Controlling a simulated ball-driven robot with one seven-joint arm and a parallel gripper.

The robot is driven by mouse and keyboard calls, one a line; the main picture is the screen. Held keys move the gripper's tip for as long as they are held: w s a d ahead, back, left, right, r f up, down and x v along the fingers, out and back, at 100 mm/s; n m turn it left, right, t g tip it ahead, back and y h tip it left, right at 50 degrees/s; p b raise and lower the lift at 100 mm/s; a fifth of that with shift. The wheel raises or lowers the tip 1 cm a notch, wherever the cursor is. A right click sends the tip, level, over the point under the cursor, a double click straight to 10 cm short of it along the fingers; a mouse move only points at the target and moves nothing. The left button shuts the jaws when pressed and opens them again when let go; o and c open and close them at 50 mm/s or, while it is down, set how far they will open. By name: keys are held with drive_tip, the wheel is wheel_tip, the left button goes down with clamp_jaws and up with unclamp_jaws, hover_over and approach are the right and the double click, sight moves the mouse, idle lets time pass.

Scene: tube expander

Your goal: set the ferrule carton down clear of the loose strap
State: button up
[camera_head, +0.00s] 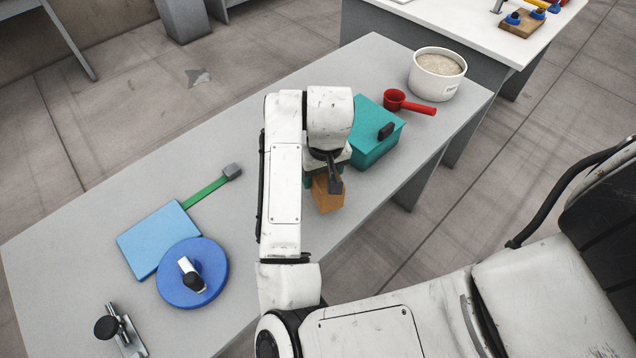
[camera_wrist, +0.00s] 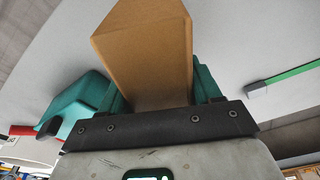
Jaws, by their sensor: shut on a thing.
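The ferrule carton, a plain brown box (camera_head: 328,197), is held in my gripper (camera_head: 324,180) near the table's front edge. In the wrist view the carton (camera_wrist: 145,45) stands out between the two teal finger pads of my gripper (camera_wrist: 160,92). I cannot tell whether its underside touches the table. The loose strap, a green band (camera_head: 205,193) with a grey end piece, lies on the table to the left, apart from the carton. In the wrist view the strap (camera_wrist: 292,75) shows at the right. My arm hides part of the table between them.
A teal case (camera_head: 372,125) with a dark handle stands close right of the carton. Beyond it are a red scoop (camera_head: 405,102) and a white tub (camera_head: 436,78). A light-blue box (camera_head: 150,235), a blue disc (camera_head: 212,270) and a metal clamp (camera_head: 122,332) are at left. Bare tabletop lies behind my arm.

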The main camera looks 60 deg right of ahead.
drive_tip(key=f, duration=0.3)
drive_tip(key=shift+w+a, duration=0.25)
drive_tip(key=shift+w, duration=0.05)
drive_tip(key=shift+f, duration=0.4)
drive_tip(key=shift+f, duration=0.1)
drive_tip(key=o, duration=1.5)
drive_tip(key=shift+c, duration=0.2)
drive_tip(key=r, duration=0.4)
drive_tip(key=s+r, duration=0.1)
drive_tip(key=r, duration=0.3)
drive_tip(key=a+r+p, duration=0.1)
drive_tip(key=r, duration=0.3)
drive_tip(key=shift+s, duration=0.2)
